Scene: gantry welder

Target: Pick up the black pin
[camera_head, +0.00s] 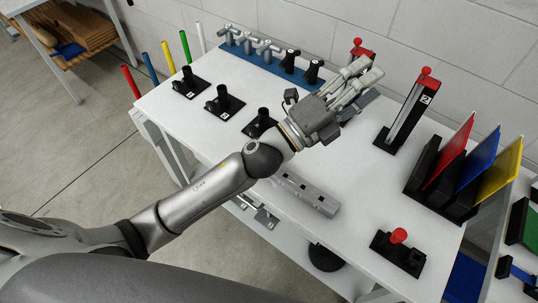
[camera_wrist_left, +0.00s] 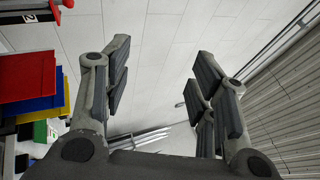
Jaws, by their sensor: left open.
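A blue rack (camera_head: 262,66) lies along the back of the white table. Several grey pins (camera_head: 247,43) stand on its left part, and two black pins (camera_head: 290,60) stand at its right end. I cannot tell which black one the task names. My left gripper (camera_head: 366,80) is above the table, to the right of the rack and apart from the black pins. In the left wrist view its fingers (camera_wrist_left: 160,82) are spread wide with nothing between them, facing the wall. My right gripper is not in view.
Black holders (camera_head: 222,103) stand left of my arm on the table (camera_head: 350,215). A grey metal bar (camera_head: 307,192) lies in front. A red-topped stand (camera_head: 408,110), coloured plates (camera_head: 470,165) and a red-button base (camera_head: 398,248) are to the right. The wall is close behind.

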